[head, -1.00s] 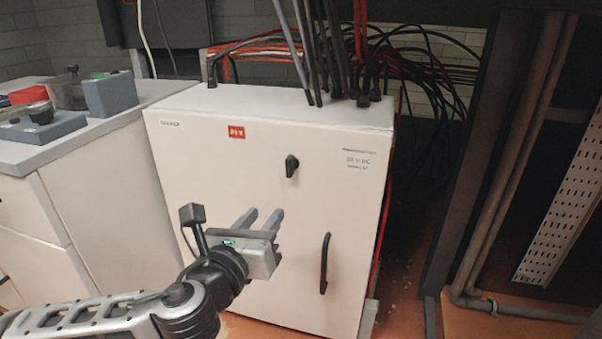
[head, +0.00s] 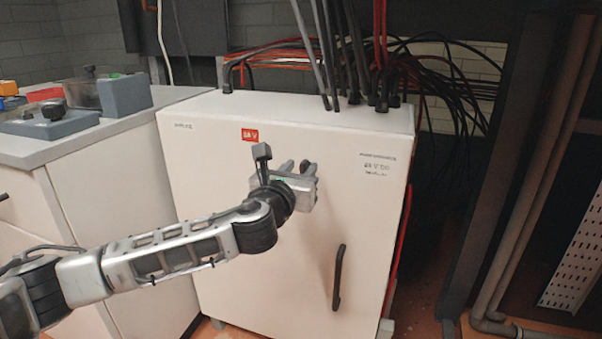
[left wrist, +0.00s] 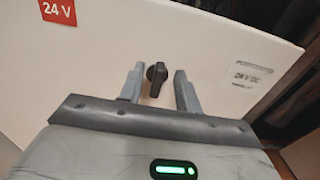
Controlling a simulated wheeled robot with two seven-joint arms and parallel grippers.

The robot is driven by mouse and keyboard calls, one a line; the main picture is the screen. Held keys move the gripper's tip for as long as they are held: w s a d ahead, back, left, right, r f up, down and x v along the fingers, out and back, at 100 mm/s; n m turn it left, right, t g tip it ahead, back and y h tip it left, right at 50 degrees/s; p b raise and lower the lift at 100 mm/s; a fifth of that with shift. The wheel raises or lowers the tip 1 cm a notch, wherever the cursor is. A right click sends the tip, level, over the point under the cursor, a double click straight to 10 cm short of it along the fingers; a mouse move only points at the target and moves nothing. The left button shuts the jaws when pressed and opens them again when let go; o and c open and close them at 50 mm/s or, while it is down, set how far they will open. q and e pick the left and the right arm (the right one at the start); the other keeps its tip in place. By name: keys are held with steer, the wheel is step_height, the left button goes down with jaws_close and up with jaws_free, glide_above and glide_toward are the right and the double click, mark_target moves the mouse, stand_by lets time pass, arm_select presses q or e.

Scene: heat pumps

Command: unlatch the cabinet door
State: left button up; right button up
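The white cabinet (head: 230,235) stands in the middle of the head view with its door facing me. Its small black latch knob (left wrist: 157,78) shows in the left wrist view, between the two fingers and apart from both. In the head view the latch (head: 305,166) is mostly hidden by my gripper. The black door handle (head: 338,277) is lower right on the door. My left gripper (head: 297,166) is open in front of the latch, and it also shows in the left wrist view (left wrist: 157,85). My right gripper is not in view.
A grey-topped counter (head: 60,148) with blue-grey devices (head: 125,95) stands to the left of the cabinet. Black cables (head: 350,60) rise from the cabinet's top. Dark posts and pipes (head: 540,150) stand at the right. A red cable runs along the cabinet's right side.

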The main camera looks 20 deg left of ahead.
arm_select(q)
steer(key=shift+w, duration=0.65)
jaws_close()
